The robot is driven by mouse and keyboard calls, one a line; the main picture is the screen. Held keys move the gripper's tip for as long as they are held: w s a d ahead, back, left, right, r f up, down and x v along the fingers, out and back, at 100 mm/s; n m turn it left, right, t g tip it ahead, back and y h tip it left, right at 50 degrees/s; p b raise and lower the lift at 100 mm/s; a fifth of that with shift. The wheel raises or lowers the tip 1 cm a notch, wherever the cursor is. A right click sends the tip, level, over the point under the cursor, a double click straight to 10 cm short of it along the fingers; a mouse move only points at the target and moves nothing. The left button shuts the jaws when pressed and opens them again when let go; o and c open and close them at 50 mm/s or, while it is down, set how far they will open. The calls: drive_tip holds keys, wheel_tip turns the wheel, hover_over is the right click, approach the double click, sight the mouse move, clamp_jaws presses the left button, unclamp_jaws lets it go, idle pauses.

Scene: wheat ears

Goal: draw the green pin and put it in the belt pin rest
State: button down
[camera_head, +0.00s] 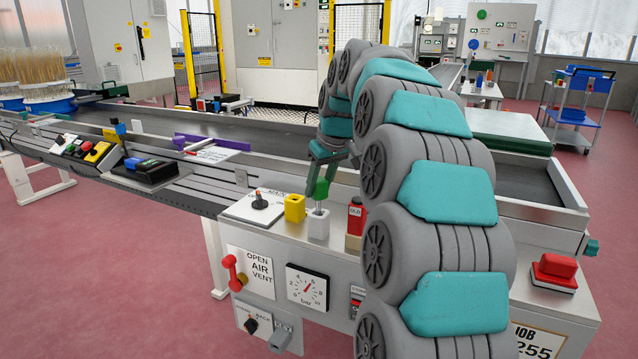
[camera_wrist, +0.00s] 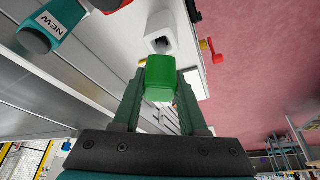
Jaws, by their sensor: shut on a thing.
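The green pin (camera_head: 321,188) has a block-shaped green head. My gripper (camera_head: 326,172) is shut on that head, which also shows between the fingers in the wrist view (camera_wrist: 160,78). A short grey shaft shows below the head, over a white block (camera_head: 318,224) on the panel top. In the wrist view the white block (camera_wrist: 176,22) has a square opening just beyond the green head. I cannot tell how much of the shaft is inside the opening. No part of the scene is clearly readable as the belt pin rest.
A yellow block (camera_head: 294,208) stands left of the white block, with a joystick plate (camera_head: 250,210) beyond. A teal bottle marked NEW (camera_wrist: 60,22) shows in the wrist view. The conveyor belt (camera_head: 240,130) runs behind.

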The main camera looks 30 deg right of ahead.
sight(319, 199)
drive_tip(key=shift+f+b, duration=0.85)
drive_tip(key=shift+f, duration=1.1)
drive_tip(key=shift+c, duration=1.8)
unclamp_jaws()
drive_tip(key=v, duration=0.7)
drive_tip(key=shift+s+r, duration=0.15)
drive_tip(key=shift+r, duration=0.25)
drive_tip(key=s+a+f+g, duration=0.2)
drive_tip(key=s+a+f, duration=0.3)
drive_tip(key=s+a, duration=0.25)
drive_tip(key=s+a+f+g, duration=0.1)
drive_tip(key=s+a+f, duration=0.2)
drive_tip(key=s+f, duration=0.3)
drive_tip(key=s+a+f+m+g, duration=0.1)
drive_tip(key=s+f, duration=0.5)
drive_tip(key=s, duration=0.8)
drive_tip(key=s+a+f+g, duration=0.2)
drive_tip(key=s+a+f, duration=0.4)
drive_tip(key=s, duration=0.4)
drive_tip(key=shift+s+f+m+h, duration=0.3)
drive_tip(key=shift+f, duration=0.15)
